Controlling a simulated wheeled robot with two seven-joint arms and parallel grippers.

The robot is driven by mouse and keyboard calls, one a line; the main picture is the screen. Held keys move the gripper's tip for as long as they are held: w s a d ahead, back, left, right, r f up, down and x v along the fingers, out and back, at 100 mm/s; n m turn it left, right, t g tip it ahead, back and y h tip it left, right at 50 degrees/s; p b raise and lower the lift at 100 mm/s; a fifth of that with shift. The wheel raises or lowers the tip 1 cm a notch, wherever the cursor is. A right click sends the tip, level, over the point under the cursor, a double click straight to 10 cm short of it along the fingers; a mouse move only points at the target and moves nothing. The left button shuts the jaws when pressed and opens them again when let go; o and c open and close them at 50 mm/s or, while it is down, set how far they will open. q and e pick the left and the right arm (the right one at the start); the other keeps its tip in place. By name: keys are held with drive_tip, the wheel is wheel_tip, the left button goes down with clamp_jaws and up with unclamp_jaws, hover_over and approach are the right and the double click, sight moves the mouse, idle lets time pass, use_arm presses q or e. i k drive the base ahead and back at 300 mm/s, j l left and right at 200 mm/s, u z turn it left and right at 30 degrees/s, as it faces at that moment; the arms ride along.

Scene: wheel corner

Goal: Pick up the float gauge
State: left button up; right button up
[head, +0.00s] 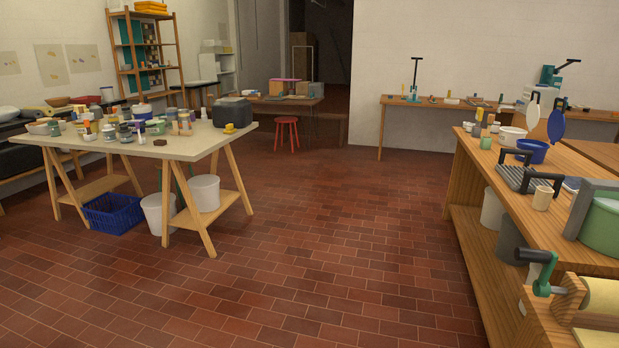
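I cannot pick out a float gauge for sure among the small items in the head view. Many small jars and pots (126,133) crowd the pale trestle table (175,153) at the left. Small tools and containers also lie on the wooden workbench (583,166) at the right and on the far table (440,104) by the wall. These are too small to tell apart. Neither of my grippers is in view.
The red brick floor (330,240) is clear between the trestle table and the right workbench. A blue crate (112,213) and white buckets (204,193) stand under the trestle table. A red stool (286,130) stands in the middle distance.

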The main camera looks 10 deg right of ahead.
sight(478, 115)
drive_tip(key=i+l+z, duration=0.15)
drive_tip(key=i+z, duration=0.35)
drive_tip(key=i, duration=0.15)
drive_tip(key=i+z, duration=0.45)
drive_tip(key=i, duration=0.15)
drive_tip(key=i+l+z, duration=0.1)
drive_tip(key=i+z, duration=0.15)
drive_tip(key=i, duration=0.55)
drive_tip(key=i+z, duration=0.3)
drive_tip(key=i, duration=0.5)
drive_tip(key=i+l, duration=0.65)
drive_tip(key=i+j+u, duration=0.05)
